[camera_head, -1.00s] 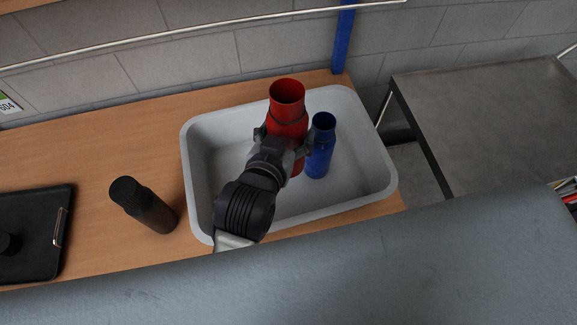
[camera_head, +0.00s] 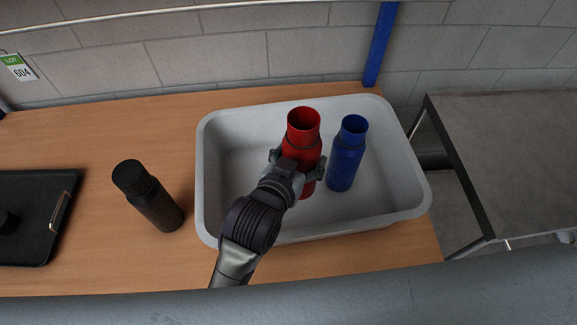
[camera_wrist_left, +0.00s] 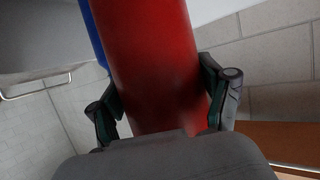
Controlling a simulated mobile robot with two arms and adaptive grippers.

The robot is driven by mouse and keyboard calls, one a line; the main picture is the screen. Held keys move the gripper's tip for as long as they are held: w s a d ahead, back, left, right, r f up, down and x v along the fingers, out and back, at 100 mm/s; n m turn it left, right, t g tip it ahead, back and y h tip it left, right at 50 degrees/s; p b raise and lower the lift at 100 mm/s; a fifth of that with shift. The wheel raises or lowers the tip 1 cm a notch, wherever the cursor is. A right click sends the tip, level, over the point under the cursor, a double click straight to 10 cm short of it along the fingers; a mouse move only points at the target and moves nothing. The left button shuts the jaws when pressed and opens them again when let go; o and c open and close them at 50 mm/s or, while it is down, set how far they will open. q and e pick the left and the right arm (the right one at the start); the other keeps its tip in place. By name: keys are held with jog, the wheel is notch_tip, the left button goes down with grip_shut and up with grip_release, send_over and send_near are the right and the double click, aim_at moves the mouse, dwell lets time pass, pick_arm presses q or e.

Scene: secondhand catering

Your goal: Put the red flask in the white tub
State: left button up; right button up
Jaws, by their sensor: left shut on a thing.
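The red flask (camera_head: 302,138) stands upright within the outline of the white tub (camera_head: 213,186), left of the blue flask. Its base is partly hidden by my gripper, so I cannot tell whether it touches the tub floor. My left gripper (camera_head: 298,165) is shut around the red flask's body. In the left wrist view the red flask (camera_wrist_left: 150,60) fills the space between the two fingers (camera_wrist_left: 165,105). My right gripper is not in view.
A blue flask (camera_head: 346,155) stands in the tub, close to the right finger. A black flask (camera_head: 148,197) stands on the wooden table (camera_head: 100,130) left of the tub. A black tray (camera_head: 35,215) lies farther left. A metal table (camera_head: 510,150) is at the right.

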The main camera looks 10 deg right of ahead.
pick_arm(q)
jog(key=w+a+f+p, duration=0.2)
jog(key=w+a+f, duration=0.3)
jog(key=w+f, duration=0.2)
notch_tip(320, 180, down, 2)
jog(key=shift+w+f, duration=0.1)
jog(key=shift+w, duration=0.3)
jog(key=shift+f, duration=0.1)
jog(key=o, duration=1.4)
jog(key=shift+s+f, duration=0.1)
